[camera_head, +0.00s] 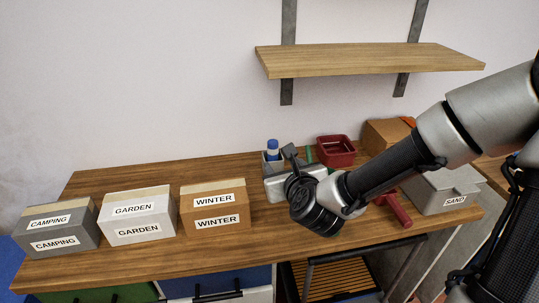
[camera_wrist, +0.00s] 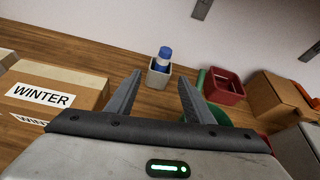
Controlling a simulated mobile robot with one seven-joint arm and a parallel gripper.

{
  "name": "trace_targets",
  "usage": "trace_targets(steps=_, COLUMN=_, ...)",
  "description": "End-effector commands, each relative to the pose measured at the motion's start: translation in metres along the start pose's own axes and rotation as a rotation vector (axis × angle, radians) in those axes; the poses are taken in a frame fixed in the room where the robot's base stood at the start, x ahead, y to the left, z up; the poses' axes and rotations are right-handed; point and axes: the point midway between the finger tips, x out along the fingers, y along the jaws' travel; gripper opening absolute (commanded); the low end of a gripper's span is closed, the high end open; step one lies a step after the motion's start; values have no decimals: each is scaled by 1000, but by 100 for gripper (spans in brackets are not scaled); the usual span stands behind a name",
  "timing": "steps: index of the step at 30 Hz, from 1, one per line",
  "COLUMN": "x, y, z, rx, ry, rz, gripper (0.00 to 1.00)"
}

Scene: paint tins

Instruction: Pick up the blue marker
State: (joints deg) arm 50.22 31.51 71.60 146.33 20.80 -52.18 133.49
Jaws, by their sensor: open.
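The blue marker (camera_head: 272,148) has a blue cap and a white band and stands upright in a small grey-white square cup (camera_head: 264,163) toward the back of the bench. In the wrist view the marker (camera_wrist: 164,55) and its cup (camera_wrist: 157,76) lie ahead of the fingers, in the gap between them. My gripper (camera_wrist: 158,88) is open and empty, with one finger on each side of that gap. In the head view the gripper (camera_head: 290,160) is close to the cup on its right, apart from the marker as far as I can tell. The marker's lower part is hidden inside the cup.
A winter box (camera_head: 220,222), a garden box (camera_head: 137,231) and a camping box (camera_head: 55,243) stand left. A red bin (camera_head: 336,151), a cardboard box (camera_head: 384,134) and a sand box (camera_head: 432,197) are right. A red-handled thing (camera_head: 398,208) lies near the front. A shelf (camera_head: 370,60) hangs above.

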Motion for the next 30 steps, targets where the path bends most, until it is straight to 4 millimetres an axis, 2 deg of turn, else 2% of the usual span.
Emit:
trace_targets(steps=3, x=0, y=-2, z=6, rx=121, ry=-37, rz=-10, gripper=48)
trace_targets(steps=8, x=12, y=-2, z=14, rx=144, ry=-43, rz=-7, gripper=48)
trace_targets(steps=10, x=23, y=0, z=13, rx=141, ry=-39, rz=-6, gripper=48)
trace_targets(steps=12, x=43, y=-2, z=7, rx=138, ry=-45, rz=-11, gripper=48)
trace_targets(steps=21, x=103, y=-3, z=10, rx=135, ry=-43, rz=-11, gripper=48)
trace_targets(steps=30, x=128, y=-6, z=11, rx=133, ry=-42, rz=-11, gripper=48)
